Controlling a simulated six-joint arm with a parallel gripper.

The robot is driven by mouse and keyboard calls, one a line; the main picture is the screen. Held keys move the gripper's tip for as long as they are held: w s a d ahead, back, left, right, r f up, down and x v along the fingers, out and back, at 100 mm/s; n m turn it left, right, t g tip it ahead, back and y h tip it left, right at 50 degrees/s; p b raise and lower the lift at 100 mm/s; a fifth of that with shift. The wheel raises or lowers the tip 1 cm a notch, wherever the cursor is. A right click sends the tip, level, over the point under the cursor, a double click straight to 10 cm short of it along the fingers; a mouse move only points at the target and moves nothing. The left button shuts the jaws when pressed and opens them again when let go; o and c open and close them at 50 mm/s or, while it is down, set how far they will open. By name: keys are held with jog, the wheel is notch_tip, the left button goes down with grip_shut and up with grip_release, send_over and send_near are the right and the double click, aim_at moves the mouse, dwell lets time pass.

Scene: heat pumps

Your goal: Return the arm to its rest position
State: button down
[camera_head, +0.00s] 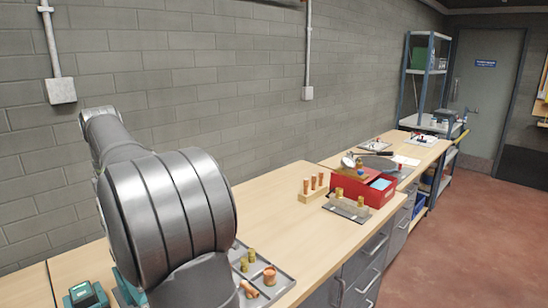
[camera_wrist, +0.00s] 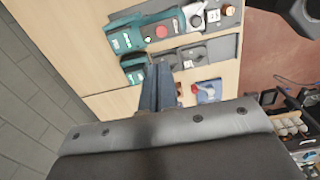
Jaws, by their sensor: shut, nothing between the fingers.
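My gripper (camera_wrist: 158,88) shows in the wrist view, its two narrow blue-grey fingers together and empty. It hangs over the wooden bench (camera_wrist: 85,50), apart from what lies there as far as I can tell. Beyond the fingertips are teal-and-grey devices (camera_wrist: 126,36) on dark trays. In the head view my grey arm fills the lower left and reaches back over the bench (camera_head: 262,205). The gripper itself is hidden or out of frame there.
A tray with copper and brass fittings (camera_head: 268,282) lies close to my arm. Farther along are a wooden block with copper pegs (camera_head: 313,192) and a red box (camera_head: 378,197). A brick wall (camera_head: 200,70) runs behind the bench. Open floor (camera_head: 470,230) lies to the right.

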notch_tip(320, 180, down, 9)
notch_tip(320, 180, up, 8)
jog(key=a, duration=0.1)
jog(key=shift+w+a+g, duration=0.15)
jog(key=shift+a+g, duration=0.15)
jog(key=shift+a, duration=0.1)
dwell(3.0)
